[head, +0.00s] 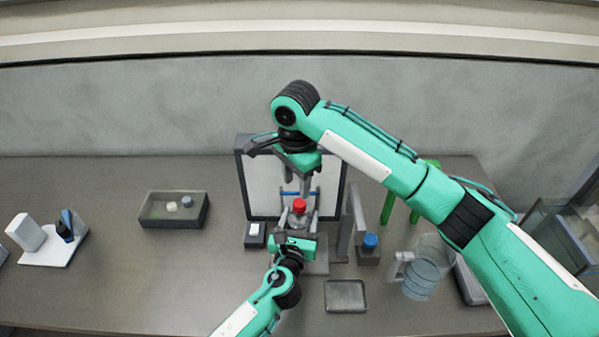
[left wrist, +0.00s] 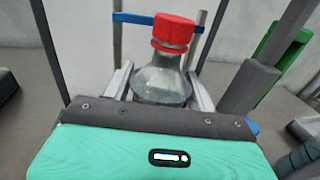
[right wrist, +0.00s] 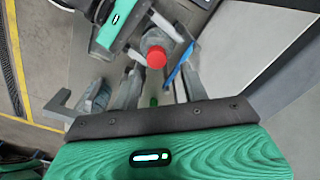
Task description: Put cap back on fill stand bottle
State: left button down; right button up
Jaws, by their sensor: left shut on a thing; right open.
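A clear bottle (left wrist: 163,82) stands upright at the fill stand, with a red cap (head: 299,205) on its neck. In the left wrist view the red cap (left wrist: 174,31) looks seated on top, slightly tilted in the picture. My left gripper (left wrist: 160,92) is shut around the bottle's body, one finger on each side. My right gripper (head: 304,186) hangs above the cap, open and empty. In the right wrist view the red cap (right wrist: 155,57) shows beyond and between the spread fingers, apart from them. I cannot tell how tightly the cap sits.
A blue rod (left wrist: 150,19) runs behind the cap. A blue-topped item (head: 370,241) sits on a dark block to the right. A shallow dark tray (head: 345,296) lies in front. A grey bin (head: 174,221) stands left.

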jog(key=n, duration=0.5)
jog(key=shift+r, duration=0.2)
jog(key=n, duration=0.5)
jog(key=shift+a+r, duration=0.1)
jog(key=shift+r, duration=0.05)
jog(key=n, duration=0.5)
jog(key=shift+r, duration=0.15)
jog(key=n, duration=0.6)
jog(key=shift+r, duration=0.2)
jog(key=n, duration=0.5)
jog(key=shift+r, duration=0.1)
jog(key=n, duration=0.4)
jog(key=shift+d+r+n, duration=0.1)
jog(key=shift+d+n, duration=0.1)
jog(key=shift+n, duration=0.2)
jog(key=n, duration=0.6)
jog(key=shift+d+r, duration=0.15)
jog(key=n, duration=0.5)
jog(key=shift+d, duration=0.15)
